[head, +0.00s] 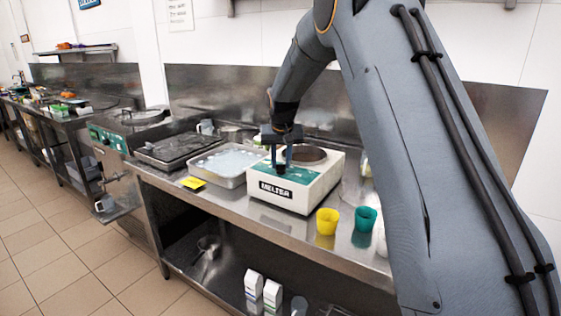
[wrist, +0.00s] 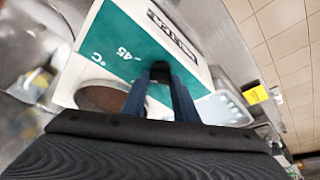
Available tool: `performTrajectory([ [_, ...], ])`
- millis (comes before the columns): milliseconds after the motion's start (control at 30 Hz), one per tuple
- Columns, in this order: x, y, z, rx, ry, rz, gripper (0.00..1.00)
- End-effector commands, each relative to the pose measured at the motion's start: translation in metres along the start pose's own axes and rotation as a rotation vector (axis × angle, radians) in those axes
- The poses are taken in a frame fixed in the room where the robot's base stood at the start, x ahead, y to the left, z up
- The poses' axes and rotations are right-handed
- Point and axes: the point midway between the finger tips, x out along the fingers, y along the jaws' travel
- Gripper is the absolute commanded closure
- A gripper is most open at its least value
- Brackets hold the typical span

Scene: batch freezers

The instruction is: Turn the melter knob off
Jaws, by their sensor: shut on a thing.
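The melter (head: 310,192) is a white box with a green top panel and a round dark well, standing on the steel counter. Its black knob (head: 281,169) sits on the green panel near the front; in the wrist view the knob (wrist: 160,68) shows at the fingertips. My gripper (head: 280,164) points down at the panel and is shut on the knob; in the wrist view its two dark blue fingers (wrist: 160,82) close on the knob from both sides. The knob's pointer is hidden, so I cannot tell its setting. A "-45 °C" marking (wrist: 110,55) is printed on the panel.
A yellow cup (head: 327,222) and a green cup (head: 365,218) stand right of the melter. A steel tray (head: 228,181) and a yellow card (head: 194,183) lie to its left. White cartons (head: 272,293) stand on the lower shelf. Tiled floor in front is clear.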

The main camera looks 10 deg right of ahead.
Motion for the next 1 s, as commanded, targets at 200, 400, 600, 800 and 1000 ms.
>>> performTrajectory([
  [200, -0.0001, 0.0027, -0.0013, -0.182, 0.002, -0.078, 0.96],
  [400, 0.0015, 0.0039, -0.0017, -0.358, 0.003, -0.151, 0.96],
  [600, 0.0024, 0.0046, -0.0027, -0.535, 0.004, -0.224, 0.96],
  [800, 0.0031, 0.0052, -0.0033, -0.712, 0.004, -0.297, 0.96],
  [1000, 0.0032, 0.0062, -0.0046, -0.889, 0.004, -0.368, 0.96],
])
